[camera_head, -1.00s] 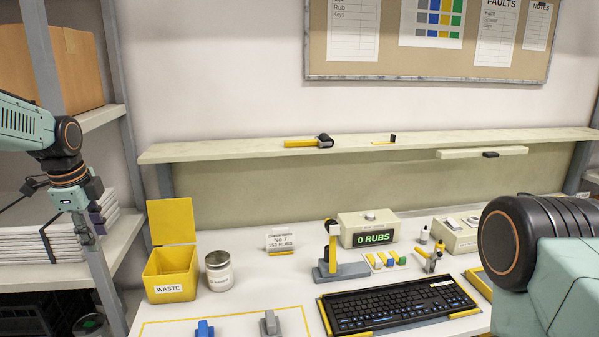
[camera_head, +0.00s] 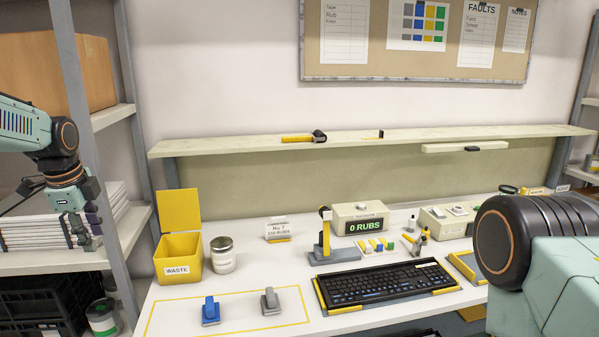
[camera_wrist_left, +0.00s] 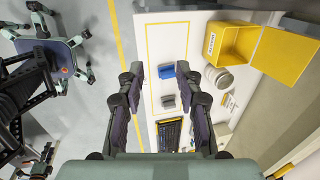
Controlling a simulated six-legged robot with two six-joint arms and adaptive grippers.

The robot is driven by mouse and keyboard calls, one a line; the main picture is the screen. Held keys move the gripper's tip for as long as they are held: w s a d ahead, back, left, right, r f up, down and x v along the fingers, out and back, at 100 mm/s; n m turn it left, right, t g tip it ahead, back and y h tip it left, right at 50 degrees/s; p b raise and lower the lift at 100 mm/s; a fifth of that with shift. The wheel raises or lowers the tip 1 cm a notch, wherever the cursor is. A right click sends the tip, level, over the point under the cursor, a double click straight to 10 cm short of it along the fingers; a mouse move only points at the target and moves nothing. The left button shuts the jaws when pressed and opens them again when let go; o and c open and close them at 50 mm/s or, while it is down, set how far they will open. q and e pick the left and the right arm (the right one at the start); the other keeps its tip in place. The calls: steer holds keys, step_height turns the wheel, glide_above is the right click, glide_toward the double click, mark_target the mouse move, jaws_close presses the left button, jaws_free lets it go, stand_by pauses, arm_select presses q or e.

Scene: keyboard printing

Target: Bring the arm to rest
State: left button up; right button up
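My left gripper (camera_head: 80,238) hangs at the left of the head view, in front of the shelf rack and left of the bench. It points down. In the left wrist view its two dark fingers (camera_wrist_left: 159,70) stand apart with nothing between them, so it is open and empty. The bench shows beyond the fingers there, with the blue block (camera_wrist_left: 170,71) and the grey block (camera_wrist_left: 168,101). Of my right arm, a dark joint and pale green link (camera_head: 545,275) show at the right of the head view. My right gripper is not in view.
The bench holds a yellow waste bin (camera_head: 178,258), a metal can (camera_head: 223,258), a keyboard (camera_head: 385,283) and a counter reading 0 RUBS (camera_head: 366,227). The rack upright (camera_head: 138,190) stands close to my left gripper. A wall shelf (camera_head: 240,146) spans the back.

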arm_select(q)
steer(key=w+d+f+n+t+b, duration=0.1)
steer(key=w+d+f+n+t, duration=0.3)
steer(key=d+f+n, duration=0.3)
steer(key=s+d+f+n+h+b, duration=0.1)
steer(key=s+d+f+n+b, duration=0.3)
steer(key=f, duration=0.6)
steer(key=s+d+f+n+b, duration=0.1)
steer(key=s+d+f+n, duration=0.25)
steer(key=s+f, duration=0.45)
steer(key=s+d+f+g+b, duration=0.2)
steer(key=s+f+b, duration=0.2)
steer(key=s+f, duration=0.5)
steer(key=s+d+f+n+g+b, duration=0.1)
steer(key=s+d+f+g+b, duration=0.1)
steer(key=s+f+b, duration=0.3)
steer(key=s+d+f+g+b, duration=0.2)
steer(key=s+f+b, duration=0.2)
steer(key=s+f, duration=0.9)
steer(key=s, duration=0.7)
steer(key=shift+d+f+y+b, duration=0.2)
steer(key=shift+d+y+b, duration=0.1)
steer(key=shift+s+n, duration=0.15)
steer(key=shift+n, duration=0.1)
